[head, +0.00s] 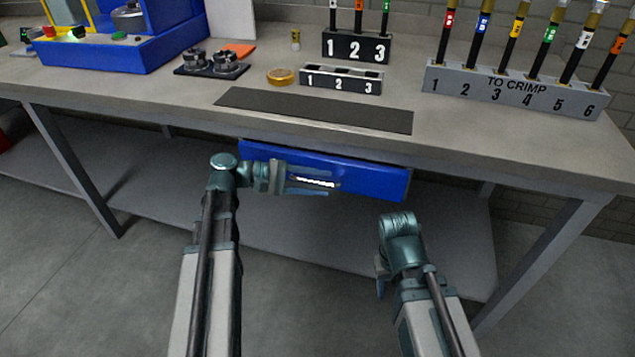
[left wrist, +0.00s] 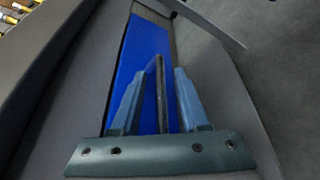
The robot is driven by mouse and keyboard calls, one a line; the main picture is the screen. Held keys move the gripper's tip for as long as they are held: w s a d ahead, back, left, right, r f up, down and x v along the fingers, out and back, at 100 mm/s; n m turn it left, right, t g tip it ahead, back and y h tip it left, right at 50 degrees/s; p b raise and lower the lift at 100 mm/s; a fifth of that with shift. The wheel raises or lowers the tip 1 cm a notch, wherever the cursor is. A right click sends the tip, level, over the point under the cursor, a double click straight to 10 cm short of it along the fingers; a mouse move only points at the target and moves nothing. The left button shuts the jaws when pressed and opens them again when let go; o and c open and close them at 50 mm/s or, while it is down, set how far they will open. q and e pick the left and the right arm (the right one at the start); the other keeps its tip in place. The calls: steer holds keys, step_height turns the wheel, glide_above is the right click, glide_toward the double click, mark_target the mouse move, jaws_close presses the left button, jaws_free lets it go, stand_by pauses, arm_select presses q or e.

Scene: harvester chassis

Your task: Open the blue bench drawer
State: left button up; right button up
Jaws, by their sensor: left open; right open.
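The blue bench drawer (head: 375,183) is under the front edge of the workbench, and its front sits close under the top. Its pale bar handle (head: 313,183) shows between the fingers of my left gripper (head: 310,184). In the left wrist view, the open fingers of my left gripper (left wrist: 160,100) stand on either side of a dark bar, the handle (left wrist: 160,90), with the blue drawer front (left wrist: 146,50) behind. I cannot tell whether a finger touches it. My right gripper (head: 381,279) is low in front of the bench, partly hidden by its own wrist, away from the drawer.
The workbench (head: 170,95) carries a dark mat (head: 315,109), a numbered crimp rack (head: 515,90), small numbered blocks (head: 341,80) and a blue machine (head: 130,50). A lower shelf (head: 285,225) lies beneath the drawer. Open floor lies in front.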

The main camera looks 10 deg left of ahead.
arm_select(q)
jaws_close()
stand_by(1.3)
